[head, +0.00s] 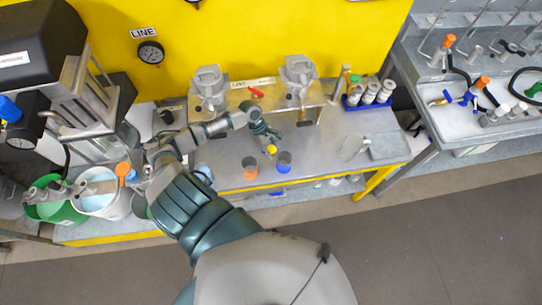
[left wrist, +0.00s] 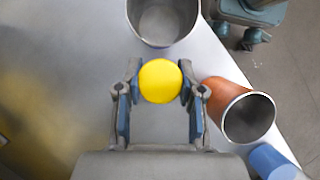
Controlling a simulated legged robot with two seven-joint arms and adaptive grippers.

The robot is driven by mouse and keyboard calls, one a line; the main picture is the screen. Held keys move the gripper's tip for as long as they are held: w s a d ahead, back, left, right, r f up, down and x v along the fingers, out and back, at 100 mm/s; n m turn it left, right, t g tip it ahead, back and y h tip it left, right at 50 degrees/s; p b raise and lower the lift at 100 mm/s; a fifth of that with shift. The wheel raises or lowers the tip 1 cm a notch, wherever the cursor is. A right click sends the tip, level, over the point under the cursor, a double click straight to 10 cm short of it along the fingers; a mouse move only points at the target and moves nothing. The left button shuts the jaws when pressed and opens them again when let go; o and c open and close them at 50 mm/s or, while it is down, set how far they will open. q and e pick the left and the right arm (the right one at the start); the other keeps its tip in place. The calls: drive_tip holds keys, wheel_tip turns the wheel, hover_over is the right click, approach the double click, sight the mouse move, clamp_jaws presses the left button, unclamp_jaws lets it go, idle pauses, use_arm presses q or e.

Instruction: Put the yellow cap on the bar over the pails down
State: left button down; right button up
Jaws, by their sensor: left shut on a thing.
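The yellow cap (head: 271,149) is a small round piece above the bench near the orange and blue cups. My left gripper (head: 268,143) is shut on it; the left wrist view shows the yellow cap (left wrist: 160,81) between the two fingertips (left wrist: 160,88). A grey metal bar (head: 76,187) lies across the pails at the far left of the head view. Under it are a green pail (head: 40,211) and a white pail (head: 112,209). An orange knob-like piece (head: 123,169) stands at the bar's right part. My right gripper is not in view.
In the left wrist view a steel vessel (left wrist: 163,22) is just beyond the cap. A blue rack (head: 368,99) with bottles is at the right.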

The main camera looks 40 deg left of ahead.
sight(273, 161)
use_arm(q)
drive_tip(key=shift+w+x, duration=0.2)
drive_tip(key=shift+x, duration=1.05)
drive_tip(key=shift+d+f, duration=0.2)
drive_tip(key=shift+f, duration=0.1)
drive_tip(key=f, duration=0.1)
drive_tip(key=a+f, duration=0.1)
drive_tip(key=f, duration=0.1)
drive_tip(key=shift+s+f, duration=0.15)
drive_tip(key=shift+s, duration=0.05)
drive_tip(key=shift+a+f, duration=0.2)
drive_tip(key=shift+a, duration=0.2)
drive_tip(key=c, duration=1)
unclamp_jaws()
drive_tip(key=shift+a, duration=0.1)
drive_tip(key=shift+o, duration=1.4)
drive_tip(key=shift+d+r, duration=0.1)
drive_tip(key=shift+d, duration=0.4)
drive_tip(key=shift+d+r, duration=0.1)
drive_tip(key=shift+r, duration=0.1)
drive_tip(key=v, duration=0.6)
drive_tip(key=shift+a, duration=0.45)
drive_tip(key=shift+v, duration=2.75)
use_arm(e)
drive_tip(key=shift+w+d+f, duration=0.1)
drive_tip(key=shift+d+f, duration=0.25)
